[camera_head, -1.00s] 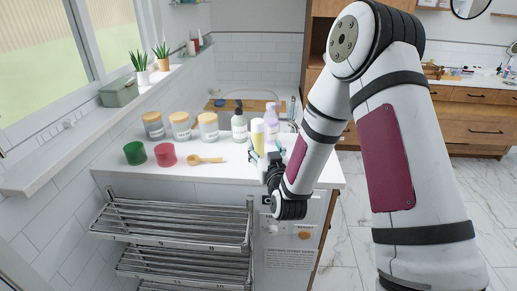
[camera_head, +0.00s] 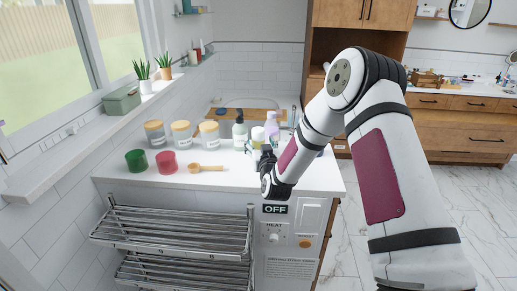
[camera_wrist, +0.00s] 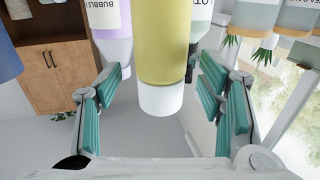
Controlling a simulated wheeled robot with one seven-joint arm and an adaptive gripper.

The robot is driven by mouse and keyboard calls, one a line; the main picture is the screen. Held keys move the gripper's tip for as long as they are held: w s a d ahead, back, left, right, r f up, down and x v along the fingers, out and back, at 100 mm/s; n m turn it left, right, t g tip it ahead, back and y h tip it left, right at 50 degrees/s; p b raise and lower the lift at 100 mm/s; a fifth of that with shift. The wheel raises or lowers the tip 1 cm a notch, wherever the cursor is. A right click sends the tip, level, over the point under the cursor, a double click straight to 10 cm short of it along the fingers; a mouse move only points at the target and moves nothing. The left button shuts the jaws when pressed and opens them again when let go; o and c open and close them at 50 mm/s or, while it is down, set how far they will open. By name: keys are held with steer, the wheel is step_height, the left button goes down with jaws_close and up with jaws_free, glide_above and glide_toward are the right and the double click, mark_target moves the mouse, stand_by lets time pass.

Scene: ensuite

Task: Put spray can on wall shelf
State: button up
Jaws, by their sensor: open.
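The spray can is yellow with a white end (camera_wrist: 160,60). In the wrist view, which looks upside down, it sits between the teal pads of my open gripper (camera_wrist: 162,98), with gaps on both sides. In the head view only the can's pale top (camera_head: 258,133) shows clearly, on the white counter (camera_head: 225,178); my gripper (camera_head: 262,156) hides its lower part. A small wall shelf (camera_head: 193,12) with small items is at the top left. Another wall shelf (camera_head: 432,18) is at the upper right. I cannot tell which shelf the task means.
A green pump bottle (camera_head: 240,131) and a purple bottle (camera_head: 272,124) stand close to the can. Several wooden-lidded jars (camera_head: 181,135), green (camera_head: 136,160) and red (camera_head: 166,161) candles and a wooden scoop (camera_head: 205,168) are left. A metal rack (camera_head: 180,235) hangs in front.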

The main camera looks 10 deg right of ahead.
steer(key=shift+w, duration=1.2)
steer(key=c, duration=1.3)
steer(key=shift+c, duration=0.8)
steer(key=shift+r, duration=0.15)
